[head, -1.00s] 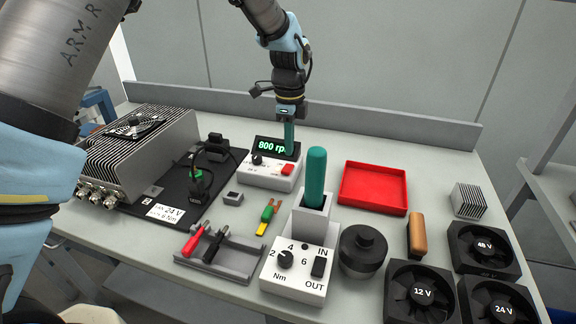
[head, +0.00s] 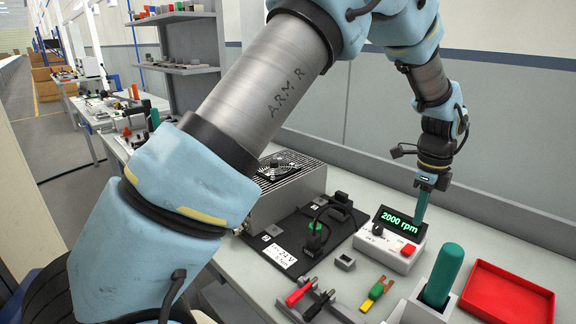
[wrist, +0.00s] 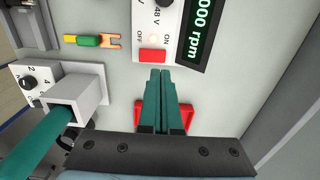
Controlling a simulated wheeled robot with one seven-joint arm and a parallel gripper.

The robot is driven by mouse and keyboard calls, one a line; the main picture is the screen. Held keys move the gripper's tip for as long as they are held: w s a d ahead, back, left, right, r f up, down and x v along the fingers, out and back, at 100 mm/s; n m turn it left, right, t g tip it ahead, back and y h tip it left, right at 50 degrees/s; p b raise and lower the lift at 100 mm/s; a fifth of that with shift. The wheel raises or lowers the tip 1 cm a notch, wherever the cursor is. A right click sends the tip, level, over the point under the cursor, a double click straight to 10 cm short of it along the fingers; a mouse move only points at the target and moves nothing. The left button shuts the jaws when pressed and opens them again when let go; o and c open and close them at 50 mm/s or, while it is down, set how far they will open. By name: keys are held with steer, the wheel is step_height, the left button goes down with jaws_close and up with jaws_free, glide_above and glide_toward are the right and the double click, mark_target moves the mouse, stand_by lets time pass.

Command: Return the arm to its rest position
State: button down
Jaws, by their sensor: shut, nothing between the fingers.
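My gripper (head: 421,207) has green fingers that are shut with nothing between them. In the head view it points down close to the white power box (head: 397,258) and its display (head: 402,222), which reads 2000 rpm. In the wrist view the closed fingertips (wrist: 160,76) are near the red switch button (wrist: 152,55) of that box; I cannot tell whether they touch it. My arm reaches out over the bench from the left.
A black board with a finned metal unit (head: 300,196) lies left of the box. The red tray (head: 507,292), a green-handled tool (head: 443,273) in its holder, red and black probes (head: 299,293) and a green-yellow connector (head: 376,292) are near the front. Bench at right back is clear.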

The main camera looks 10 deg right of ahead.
steer(key=w+a+r+n, duration=0.2)
steer(key=w+a+n, duration=0.25)
steer(key=a, duration=0.45)
steer(key=w+a+r+n, duration=0.1)
steer(key=w+a+n, duration=0.3)
steer(key=a, duration=0.5)
steer(key=w+a+r+n, duration=0.2)
steer(key=w+a+n, duration=0.1)
steer(key=a+n, duration=0.4)
steer(key=s+a+n, duration=0.2)
steer(key=a+n, duration=0.2)
steer(key=a, duration=0.4)
steer(key=s+a+n+t, duration=0.1)
steer(key=s+a+n, duration=0.2)
steer(key=a, duration=0.5)
steer(key=s+a+n, duration=0.2)
steer(key=a+n, duration=0.4)
steer(key=a, duration=0.2)
steer(key=shift+s+t, duration=0.3)
steer(key=shift+s, duration=0.05)
